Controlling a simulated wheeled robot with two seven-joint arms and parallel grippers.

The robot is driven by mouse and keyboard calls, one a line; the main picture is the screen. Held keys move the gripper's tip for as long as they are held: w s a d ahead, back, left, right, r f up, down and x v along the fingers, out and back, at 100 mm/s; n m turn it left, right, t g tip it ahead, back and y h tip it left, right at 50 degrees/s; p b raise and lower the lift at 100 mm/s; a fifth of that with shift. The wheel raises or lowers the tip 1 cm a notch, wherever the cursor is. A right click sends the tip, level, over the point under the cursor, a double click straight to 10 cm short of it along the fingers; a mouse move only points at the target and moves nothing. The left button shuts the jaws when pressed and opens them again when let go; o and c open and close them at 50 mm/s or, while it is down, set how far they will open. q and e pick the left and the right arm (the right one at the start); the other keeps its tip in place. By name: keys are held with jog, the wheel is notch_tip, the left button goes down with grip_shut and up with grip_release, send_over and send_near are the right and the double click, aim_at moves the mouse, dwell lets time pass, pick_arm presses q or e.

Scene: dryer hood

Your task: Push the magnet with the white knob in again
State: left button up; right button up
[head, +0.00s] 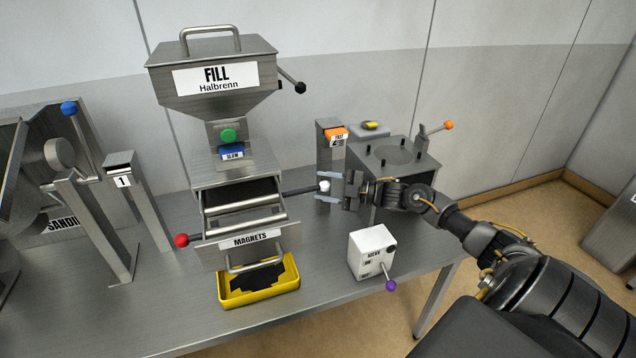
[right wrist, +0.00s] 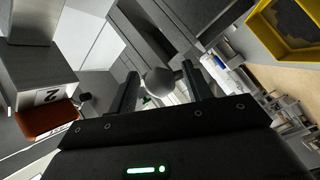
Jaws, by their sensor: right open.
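The white knob (head: 323,186) sits at the end of a dark rod (head: 299,190) that sticks out to the right from the magnet housing (head: 208,182). My right gripper (head: 326,186) is open beside the housing, with its fingertips pointing left and the white knob between them. In the right wrist view the knob (right wrist: 158,81) shows as a grey-white ball between the two dark fingers, with a gap visible on its left side. Whether the right finger touches it I cannot tell. My left gripper is not in view.
A red-knobbed rod (head: 182,240) sticks out on the housing's left. A yellow tray (head: 258,297) with dark material stands below. The white sieve box (head: 371,252) with a purple knob stands in front of my right gripper. An orange-topped post (head: 328,150) stands behind it.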

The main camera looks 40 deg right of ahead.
jog(key=shift+x, duration=1.05)
grip_shut()
jog(key=shift+a, duration=0.1)
